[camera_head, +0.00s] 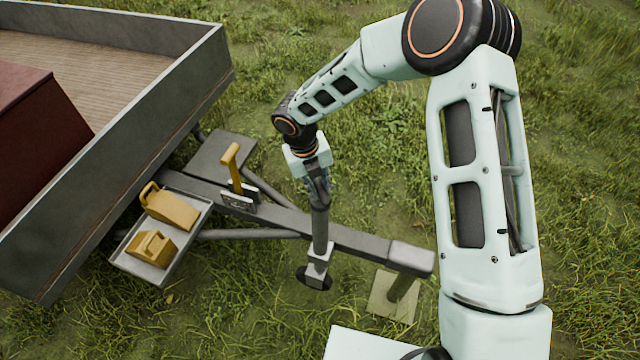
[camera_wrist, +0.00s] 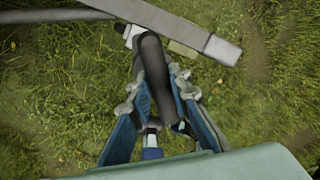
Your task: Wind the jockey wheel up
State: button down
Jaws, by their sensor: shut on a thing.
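The jockey wheel's dark upright tube (camera_head: 320,228) stands beside the trailer's drawbar (camera_head: 350,238), held by a light clamp. Its dark wheel (camera_head: 314,278) is low on the grass below the drawbar. My gripper (camera_head: 318,183) comes down from above and is shut on the top of the jockey wheel. In the wrist view, the dark tube (camera_wrist: 152,62) runs between the blue fingers of my gripper (camera_wrist: 157,88). The fingers hide the grip itself, so I cannot tell whether it is on a crank handle.
The drawbar's front end is over a post on a square pad (camera_head: 382,302). A yellow-handled lever (camera_head: 232,165) stands on the drawbar. Two yellow wheel chocks (camera_head: 170,208) (camera_head: 152,248) lie in a side tray. The trailer bed (camera_head: 120,145) fills the left. Open grass lies behind.

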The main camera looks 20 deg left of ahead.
jog(key=n+p, duration=0.1)
jog(key=n, duration=0.1)
jog(key=n+p, duration=0.2)
jog(key=n, duration=0.1)
jog(key=shift+r+n+t+y, duration=0.2)
jog(key=shift+n+t+y, duration=0.1)
jog(key=shift+t+y, duration=0.1)
jog(key=shift+f+n+y+p, duration=0.15)
jog(key=shift+n+y+p, duration=0.25)
jog(key=shift+n+p, duration=1.6)
jog(key=shift+n, duration=0.5)
jog(key=c, duration=1.8)
grip_release()
jog(key=shift+f, duration=0.1)
notch_tip(320, 180, up, 12)
jog(key=s, duration=0.2)
jog(key=shift+s, duration=0.2)
